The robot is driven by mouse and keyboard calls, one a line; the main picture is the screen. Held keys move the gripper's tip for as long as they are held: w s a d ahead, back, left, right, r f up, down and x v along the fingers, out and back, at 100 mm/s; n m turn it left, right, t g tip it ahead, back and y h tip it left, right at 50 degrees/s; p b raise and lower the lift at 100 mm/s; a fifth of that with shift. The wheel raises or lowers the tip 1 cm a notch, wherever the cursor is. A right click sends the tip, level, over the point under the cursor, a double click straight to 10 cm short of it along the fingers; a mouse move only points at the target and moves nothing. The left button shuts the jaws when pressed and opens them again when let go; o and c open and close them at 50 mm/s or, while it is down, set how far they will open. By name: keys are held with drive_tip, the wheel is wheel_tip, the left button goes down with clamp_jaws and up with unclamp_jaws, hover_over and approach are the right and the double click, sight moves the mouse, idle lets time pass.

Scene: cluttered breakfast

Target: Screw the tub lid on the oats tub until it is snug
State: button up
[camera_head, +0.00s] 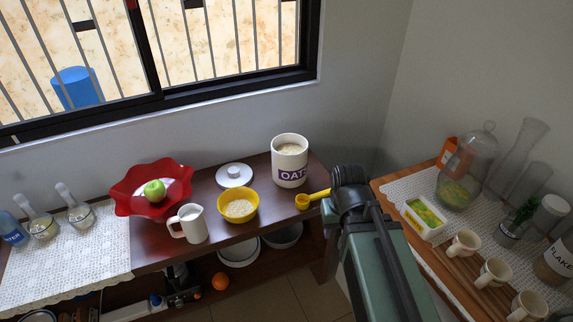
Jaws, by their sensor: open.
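The white oats tub (290,172) stands upright and uncovered near the right end of the dark wooden shelf, with oats showing at its mouth. The white round tub lid (234,176) with a small grey knob lies flat on the shelf to the left of the tub, apart from it. My gripper (346,180) is to the right of the tub, by the shelf's right end. It is open; its fingertips are hard to make out against the dark wrist. It is clear of both the tub and the lid.
A yellow scoop (304,201) lies in front of the tub, its handle reaching toward my arm. A yellow bowl of oats (239,209), a white jug (190,224) and a red fruit bowl (131,199) stand leftward. A right-hand table holds a glass dome (466,170) and cups (462,243).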

drive_tip(key=shift+o, duration=0.5)
idle(0.5)
drive_tip(key=shift+o, duration=1.1)
drive_tip(key=shift+a+f, duration=0.2)
drive_tip(key=shift+o, duration=0.3)
drive_tip(key=w+a+f+n+b, duration=0.1)
drive_tip(key=w+a+f+b, duration=0.1)
drive_tip(key=w+a, duration=0.4)
drive_tip(key=w+a+f+n+b, duration=0.2)
drive_tip(key=w+a, duration=0.4)
drive_tip(key=w, duration=0.5)
drive_tip(key=shift+w+f+t+y+b, duration=0.2)
drive_tip(key=shift+f+t+y+b, duration=0.1)
drive_tip(key=shift+b, duration=0.2)
drive_tip(key=n+t+y+b, duration=0.2)
drive_tip(key=n, duration=0.5)
approach(234, 170)
drive_tip(key=b+x, duration=0.8)
drive_tip(key=x, duration=0.2)
drive_tip(key=shift+s+d+b, duration=0.1)
drive_tip(key=shift+b, duration=0.25)
drive_tip(key=shift+c, duration=0.4)
